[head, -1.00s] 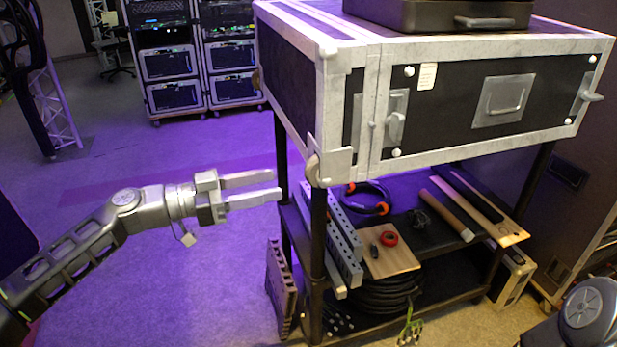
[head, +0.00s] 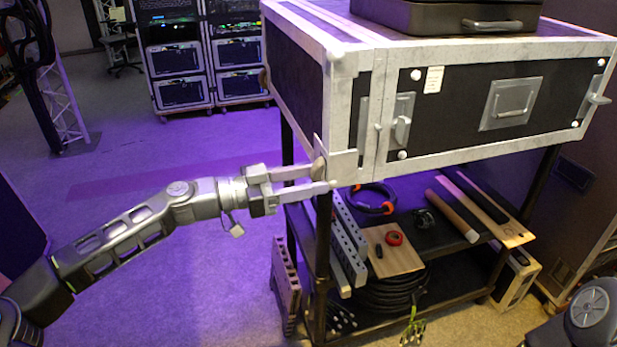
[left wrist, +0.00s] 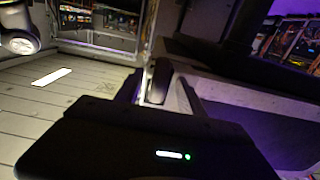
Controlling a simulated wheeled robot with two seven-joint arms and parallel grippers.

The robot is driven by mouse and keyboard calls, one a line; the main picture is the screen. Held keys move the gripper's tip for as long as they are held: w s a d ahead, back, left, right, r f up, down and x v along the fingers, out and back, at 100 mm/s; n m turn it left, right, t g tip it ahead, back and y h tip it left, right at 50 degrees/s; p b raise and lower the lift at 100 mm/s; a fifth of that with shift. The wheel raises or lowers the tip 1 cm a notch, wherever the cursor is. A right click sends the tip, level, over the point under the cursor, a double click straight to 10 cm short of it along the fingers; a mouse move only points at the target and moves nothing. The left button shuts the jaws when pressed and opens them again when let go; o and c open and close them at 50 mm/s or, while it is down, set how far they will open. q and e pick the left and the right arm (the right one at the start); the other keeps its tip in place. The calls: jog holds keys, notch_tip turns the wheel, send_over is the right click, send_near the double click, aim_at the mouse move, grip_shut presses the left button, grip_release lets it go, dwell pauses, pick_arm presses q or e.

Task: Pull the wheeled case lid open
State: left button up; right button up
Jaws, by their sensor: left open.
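The wheeled case (head: 470,107) is black with silver metal edges and lies across the top of a dark rack. Its front has latches and a recessed handle (head: 512,103). My right gripper is out of view.
A smaller dark case (head: 440,17) rests on top of the wheeled case. The rack's shelf (head: 415,255) holds cables, a wooden board, tape and metal bars. Equipment racks (head: 205,60) stand at the back left.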

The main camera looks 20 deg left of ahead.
pick_arm(q)
jog(key=shift+c, duration=0.4)
grip_shut()
dwell(1.0)
